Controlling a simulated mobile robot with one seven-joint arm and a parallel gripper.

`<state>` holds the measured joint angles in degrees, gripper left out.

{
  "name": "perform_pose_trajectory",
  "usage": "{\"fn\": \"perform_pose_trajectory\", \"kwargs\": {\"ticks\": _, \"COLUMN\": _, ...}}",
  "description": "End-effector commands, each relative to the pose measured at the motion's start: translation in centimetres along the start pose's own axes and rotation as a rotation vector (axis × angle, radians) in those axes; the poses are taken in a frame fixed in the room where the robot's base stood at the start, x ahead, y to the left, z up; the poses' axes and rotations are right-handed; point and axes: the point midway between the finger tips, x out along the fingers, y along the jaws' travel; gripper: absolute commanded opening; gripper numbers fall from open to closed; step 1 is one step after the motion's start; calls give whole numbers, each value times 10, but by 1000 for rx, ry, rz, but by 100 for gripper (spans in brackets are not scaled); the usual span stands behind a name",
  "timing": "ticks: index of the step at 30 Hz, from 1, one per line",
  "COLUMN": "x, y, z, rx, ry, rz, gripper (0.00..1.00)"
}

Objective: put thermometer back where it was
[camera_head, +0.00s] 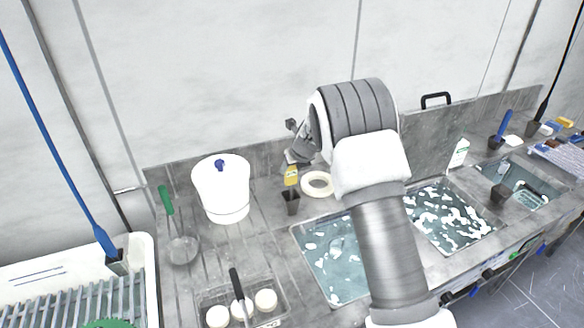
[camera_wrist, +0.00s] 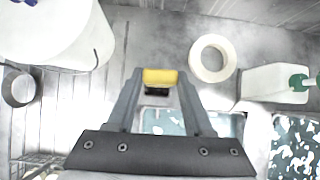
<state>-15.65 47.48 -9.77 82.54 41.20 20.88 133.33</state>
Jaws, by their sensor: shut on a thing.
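The yellow thermometer (camera_head: 291,176) is between the fingertips of my gripper (camera_head: 294,160) in the head view. In the wrist view my gripper (camera_wrist: 160,80) is shut on the thermometer's yellow top (camera_wrist: 160,76). A dark narrow cup (camera_head: 291,203) stands on the counter directly below the thermometer in the head view. The thermometer's lower end is at or near the cup's mouth; I cannot tell whether it is inside. A dark part shows just under the yellow top in the wrist view.
A white lidded bucket (camera_head: 221,190) stands left of the cup, and a cream ring (camera_head: 317,184) lies close on its right. Water-filled sinks (camera_head: 330,255) lie in front. A white bottle with a green cap (camera_wrist: 275,83) is on the right. The wall is behind.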

Motion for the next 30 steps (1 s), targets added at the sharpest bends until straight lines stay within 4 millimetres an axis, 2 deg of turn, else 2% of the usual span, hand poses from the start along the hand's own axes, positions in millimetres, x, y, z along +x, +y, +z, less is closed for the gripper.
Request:
{"fn": "perform_pose_trajectory", "kwargs": {"ticks": 3, "x": 3, "y": 0, "z": -2, "rx": 0, "ry": 0, "rz": 0, "gripper": 12}}
{"fn": "perform_pose_trajectory", "kwargs": {"ticks": 4, "x": 3, "y": 0, "z": -2, "rx": 0, "ry": 0, "rz": 0, "gripper": 55}}
{"fn": "perform_pose_trajectory", "kwargs": {"ticks": 8, "x": 2, "y": 0, "z": -2, "rx": 0, "ry": 0, "rz": 0, "gripper": 79}}
{"fn": "perform_pose_trajectory", "kwargs": {"ticks": 9, "x": 2, "y": 0, "z": -2, "rx": 0, "ry": 0, "rz": 0, "gripper": 82}}
{"fn": "perform_pose_trajectory", "kwargs": {"ticks": 17, "x": 2, "y": 0, "z": -1, "rx": 0, "ry": 0, "rz": 0, "gripper": 82}}
{"fn": "perform_pose_trajectory", "kwargs": {"ticks": 21, "x": -5, "y": 0, "z": 1, "rx": 0, "ry": -1, "rz": -1, "gripper": 82}}
{"fn": "perform_pose_trajectory", "kwargs": {"ticks": 26, "x": -27, "y": 0, "z": 1, "rx": -1, "ry": -2, "rz": 0, "gripper": 82}}
{"fn": "perform_pose_trajectory", "kwargs": {"ticks": 30, "x": -54, "y": 0, "z": 2, "rx": -1, "ry": -3, "rz": -1, "gripper": 82}}
